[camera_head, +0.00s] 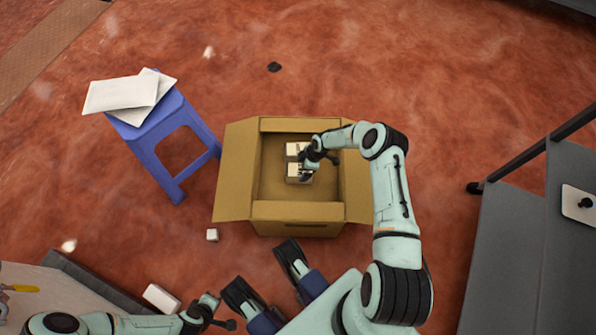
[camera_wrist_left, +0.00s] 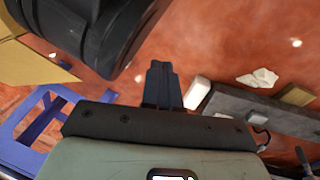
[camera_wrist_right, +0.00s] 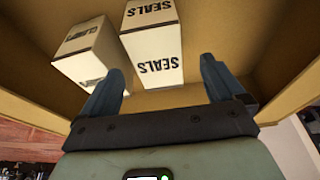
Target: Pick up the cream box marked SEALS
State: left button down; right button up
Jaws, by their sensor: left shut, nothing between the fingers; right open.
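The cream box marked SEALS (camera_wrist_right: 155,57) stands inside the open cardboard carton (camera_head: 270,209), with black lettering on its top and near face. A second cream box (camera_wrist_right: 90,52), its marking hard to read, stands close to its left in the right wrist view. My right gripper (camera_wrist_right: 162,84) is open and empty, its fingers apart just short of the SEALS box. In the head view my right gripper (camera_head: 308,164) is over the boxes and partly hides them. My left gripper (camera_wrist_left: 162,84) is shut and empty, away from the carton.
The carton's flaps are folded outward. A blue stool (camera_head: 153,123) with white papers (camera_head: 125,94) stands to the left. A small white block (camera_head: 212,235) lies on the floor by the carton. A dark grey cart (camera_head: 515,240) is at right. Red floor behind the carton is mostly clear.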

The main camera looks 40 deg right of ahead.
aim_at(300, 170)
jog(key=x, duration=0.2)
jog(key=b+x, duration=0.1)
jog(key=x, duration=0.1)
jog(key=b+x, duration=0.1)
jog(key=x, duration=0.2)
jog(key=shift+w+r, duration=0.1)
jog(key=shift+w, duration=0.2)
pick_arm(q)
jog(key=s+f+g, duration=0.2)
jog(key=s+f, duration=0.2)
jog(key=s, duration=0.1)
jog(key=shift+s+a+b, duration=0.3)
jog(key=shift+s+a, duration=0.05)
jog(key=shift+s, duration=0.05)
jog(key=shift+w+f+b, duration=0.15)
jog(key=shift+f+b, duration=0.4)
pick_arm(e)
jog(key=shift+f, duration=0.4)
jog(key=c, duration=1.2)
pick_arm(q)
jog(key=shift+r, duration=0.1)
